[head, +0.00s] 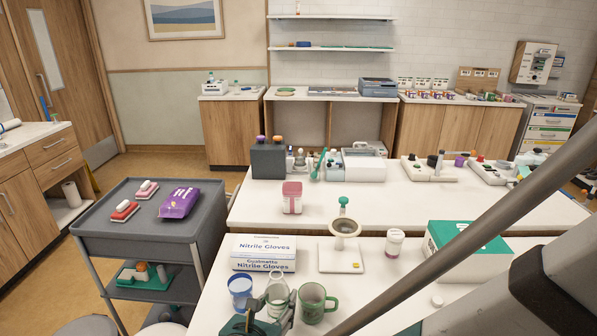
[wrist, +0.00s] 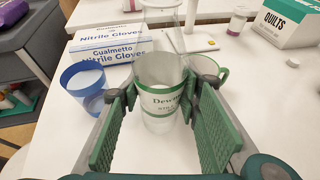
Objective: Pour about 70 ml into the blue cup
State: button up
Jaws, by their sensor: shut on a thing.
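The blue cup (head: 240,287) stands on the white table at the front left. It also shows in the wrist view (wrist: 84,78), left of my gripper; how much liquid it holds is unclear. My gripper (wrist: 160,98) is shut on a clear container (wrist: 160,70) with a green and white label, one green pad on each side. The container also shows in the head view (head: 279,288), just right of the blue cup and apart from it. It looks about upright; its liquid level is hard to tell.
A green mug (head: 314,302) stands close on the container's right. Nitrile glove boxes (head: 264,254) lie behind the cup. A white-lidded jar (head: 394,242) and a green and white box (head: 450,240) stand farther right. Some table between is clear.

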jog(key=r+p, duration=0.2)
jog(key=r, duration=0.1)
jog(key=d+r+p, duration=0.1)
jog(key=r+p, duration=0.1)
jog(key=r, duration=0.1)
jog(key=w+d+r+p, duration=0.1)
jog(key=r+p, duration=0.1)
jog(key=r, duration=0.1)
jog(key=shift+d+p, duration=0.15)
jog(key=shift+p, duration=0.25)
jog(key=w+a+f+m+h+b, duration=0.1)
jog(key=w+a, duration=0.6)
jog(key=a, duration=0.3)
jog(key=w+a+f+m+h+b, duration=0.1)
jog(key=w+a, duration=0.7)
jog(key=a, duration=0.3)
jog(key=s+a+f+m+g+h+b, duration=0.2)
jog(key=s+f+m+g+h, duration=0.4)
jog(key=f+m, duration=0.1)
jog(key=shift+s+a+f, duration=0.2)
jog(key=shift+a+f, duration=0.15)
jog(key=shift+r+p, duration=0.25)
jog(key=shift+p, duration=0.35)
